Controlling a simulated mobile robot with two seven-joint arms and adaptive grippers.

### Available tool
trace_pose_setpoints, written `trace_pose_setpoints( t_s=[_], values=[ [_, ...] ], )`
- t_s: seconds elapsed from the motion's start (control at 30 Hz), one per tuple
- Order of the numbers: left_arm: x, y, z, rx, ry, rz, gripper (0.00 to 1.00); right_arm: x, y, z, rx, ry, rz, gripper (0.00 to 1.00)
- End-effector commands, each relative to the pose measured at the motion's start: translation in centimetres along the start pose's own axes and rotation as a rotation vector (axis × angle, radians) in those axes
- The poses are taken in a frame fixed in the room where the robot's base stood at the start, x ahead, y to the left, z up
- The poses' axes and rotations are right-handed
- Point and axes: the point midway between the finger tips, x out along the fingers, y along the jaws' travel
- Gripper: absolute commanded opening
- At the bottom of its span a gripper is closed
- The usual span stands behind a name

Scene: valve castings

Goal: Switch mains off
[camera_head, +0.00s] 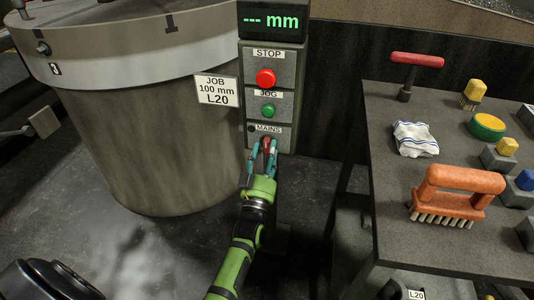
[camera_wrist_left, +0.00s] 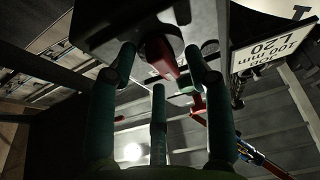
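The mains switch (camera_head: 266,145) is a small red handle under the MAINS label on the grey control panel (camera_head: 284,143), partly hidden by my fingers. In the left wrist view the red handle (camera_wrist_left: 163,58) shows between my fingertips. My left gripper (camera_head: 263,148) has teal fingers and is at the switch. In the left wrist view, the left gripper (camera_wrist_left: 160,62) has its fingers spread on both sides of the handle, with a gap at least on the left side. Whether the right finger touches it is unclear. My right gripper is not in view.
Above MAINS are a green JOG button (camera_head: 268,111), a red STOP button (camera_head: 265,78) and a display (camera_head: 272,21). A big round machine drum (camera_head: 160,150) stands close left, with a job sign (camera_head: 217,90). A table (camera_head: 400,210) with brushes and a cloth stands right.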

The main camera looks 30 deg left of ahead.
Motion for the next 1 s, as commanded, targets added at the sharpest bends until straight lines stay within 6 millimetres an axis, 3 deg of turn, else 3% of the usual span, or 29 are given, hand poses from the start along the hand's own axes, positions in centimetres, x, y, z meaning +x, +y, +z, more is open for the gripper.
trace_pose_setpoints(
  t_s=[0.23, 0.37, 0.8, 1.0],
  values=[
    [-0.1, 0.0, 0.1, 0.003, -0.002, 0.001, 0.52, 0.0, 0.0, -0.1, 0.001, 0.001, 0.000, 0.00],
    [-1.2, 0.0, 0.2, 0.003, -0.005, 0.001, 0.52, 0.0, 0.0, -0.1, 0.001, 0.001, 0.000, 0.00],
    [-9.8, 0.0, 0.1, 0.002, -0.004, 0.000, 0.52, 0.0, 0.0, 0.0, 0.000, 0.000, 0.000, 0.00],
    [-11.8, 0.0, 0.0, 0.001, -0.001, 0.001, 0.52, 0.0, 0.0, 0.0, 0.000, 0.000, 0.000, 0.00]
  ],
)
